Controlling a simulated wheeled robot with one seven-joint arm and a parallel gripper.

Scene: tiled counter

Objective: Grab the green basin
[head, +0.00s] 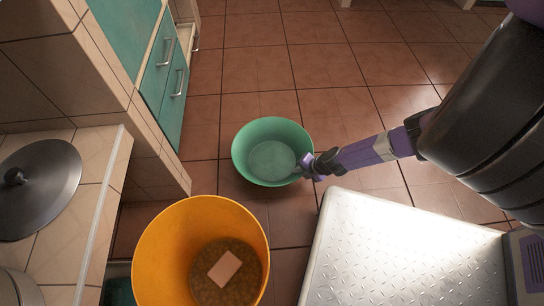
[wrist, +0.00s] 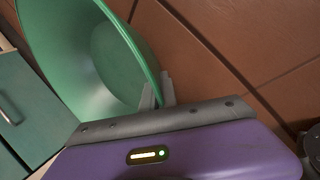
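The green basin (head: 270,128) is a round, empty bowl over the tiled floor, in the middle of the head view. I cannot tell if its base touches the floor. My gripper (head: 303,167) is at the basin's right rim. In the wrist view the basin (wrist: 85,55) fills the upper left. There, the two grey fingers of my gripper (wrist: 157,90) stand close together, one on each side of the rim, with the thin wall between them. The fingers look shut on the rim.
An orange bucket (head: 157,235) holding brownish contents and a pale block (head: 224,268) stands in front of the basin. A tiled counter with a dark lid (head: 40,185) is at left, green drawers (head: 165,75) behind. Floor beyond the basin is clear.

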